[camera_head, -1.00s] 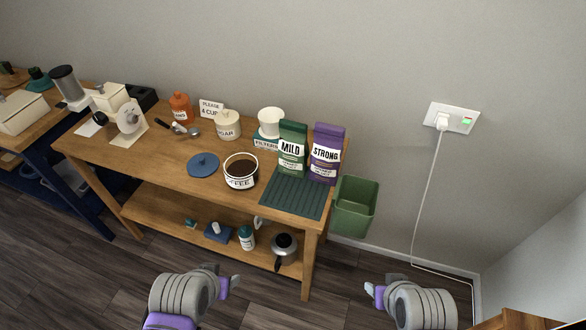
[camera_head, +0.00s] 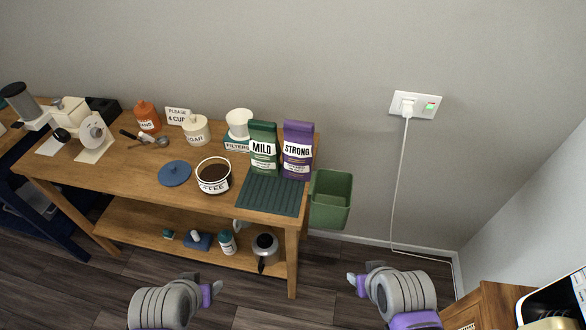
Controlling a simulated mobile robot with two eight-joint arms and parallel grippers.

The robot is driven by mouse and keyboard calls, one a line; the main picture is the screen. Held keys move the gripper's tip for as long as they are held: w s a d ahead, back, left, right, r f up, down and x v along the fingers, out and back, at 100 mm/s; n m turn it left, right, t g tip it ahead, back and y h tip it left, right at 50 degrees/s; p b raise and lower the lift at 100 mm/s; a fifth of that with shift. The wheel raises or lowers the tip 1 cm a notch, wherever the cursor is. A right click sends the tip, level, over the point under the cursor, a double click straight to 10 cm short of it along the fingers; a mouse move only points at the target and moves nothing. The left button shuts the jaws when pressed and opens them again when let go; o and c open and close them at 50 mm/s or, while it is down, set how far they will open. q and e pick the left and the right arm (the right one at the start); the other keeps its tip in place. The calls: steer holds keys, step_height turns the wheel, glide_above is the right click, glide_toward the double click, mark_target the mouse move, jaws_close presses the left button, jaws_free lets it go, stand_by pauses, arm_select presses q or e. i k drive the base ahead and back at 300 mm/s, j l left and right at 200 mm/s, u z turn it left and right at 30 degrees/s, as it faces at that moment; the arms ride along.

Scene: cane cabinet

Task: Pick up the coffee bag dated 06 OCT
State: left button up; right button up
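Two coffee bags stand upright side by side at the right end of the wooden table: a green bag labelled MILD (camera_head: 263,148) and a purple bag labelled STRONG (camera_head: 297,150). The smaller print on both is too small to read, so I cannot tell which is dated 06 OCT. My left gripper (camera_head: 216,288) is low in front of the table, away from the bags; whether its fingers are apart is unclear. My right gripper (camera_head: 353,283) is low, right of the table, touching nothing; its finger opening is also unclear.
A dark green ribbed mat (camera_head: 270,196) lies before the bags. A coffee canister (camera_head: 214,177), blue lid (camera_head: 174,173) and filter holder (camera_head: 238,129) stand left. A green bin (camera_head: 330,200) hangs at the table's right end. A wooden cabinet (camera_head: 490,308) is at lower right.

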mark_target(298, 152)
steer(key=i+l+u, duration=0.1)
steer(key=u, duration=0.3)
steer(key=i+l+u, duration=0.1)
steer(key=l+u, duration=0.35)
steer(key=u, duration=0.3)
steer(key=i, duration=0.05)
